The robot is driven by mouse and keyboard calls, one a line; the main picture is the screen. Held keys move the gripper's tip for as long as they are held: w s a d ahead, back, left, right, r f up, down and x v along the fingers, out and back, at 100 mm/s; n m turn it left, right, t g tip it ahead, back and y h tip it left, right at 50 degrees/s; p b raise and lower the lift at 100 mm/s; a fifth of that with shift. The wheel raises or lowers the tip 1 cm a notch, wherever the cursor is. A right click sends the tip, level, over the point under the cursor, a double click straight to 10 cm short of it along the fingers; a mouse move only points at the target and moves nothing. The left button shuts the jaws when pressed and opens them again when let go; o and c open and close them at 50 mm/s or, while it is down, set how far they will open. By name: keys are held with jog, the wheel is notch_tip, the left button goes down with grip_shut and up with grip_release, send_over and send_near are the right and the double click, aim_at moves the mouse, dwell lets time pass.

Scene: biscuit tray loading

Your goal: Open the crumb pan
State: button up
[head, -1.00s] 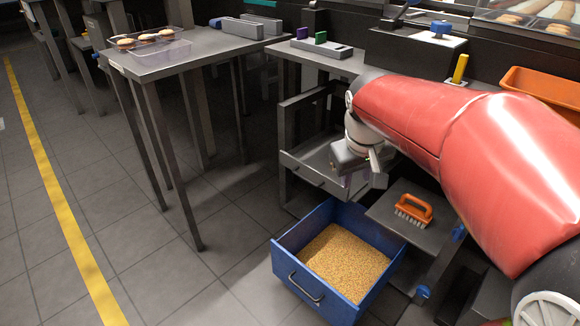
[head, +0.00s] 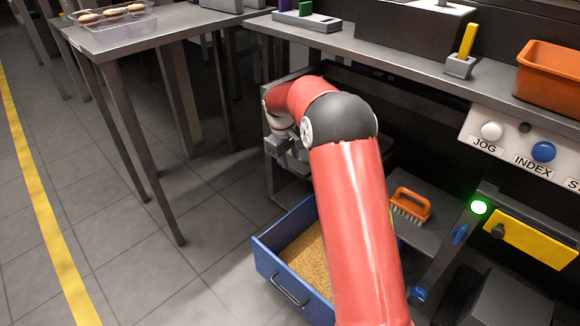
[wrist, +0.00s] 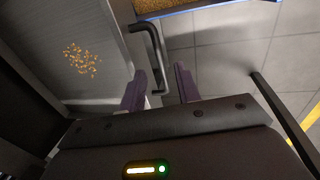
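The grey metal pan (wrist: 105,85) has a small scatter of golden crumbs on its floor and fills the left of the wrist view. A dark bar handle (wrist: 152,50) stands off its edge. My gripper (wrist: 161,75) is open, with its two purple fingers on either side of the handle's near end. Small gaps show beside the bar, so it is not clamped. In the head view my red arm hides most of the pan and my gripper.
A blue drawer (head: 266,262) full of golden crumbs stands open below. An orange brush (head: 410,205) lies on a grey shelf to its right. A yellow-fronted panel (head: 530,238) with a green light is further right. A table (head: 165,30) stands at the left.

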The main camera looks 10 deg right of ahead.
aim_at(292, 170)
jog(key=f, duration=0.4)
jog(key=shift+w+d, duration=0.2)
jog(key=shift+d, duration=0.15)
grip_shut()
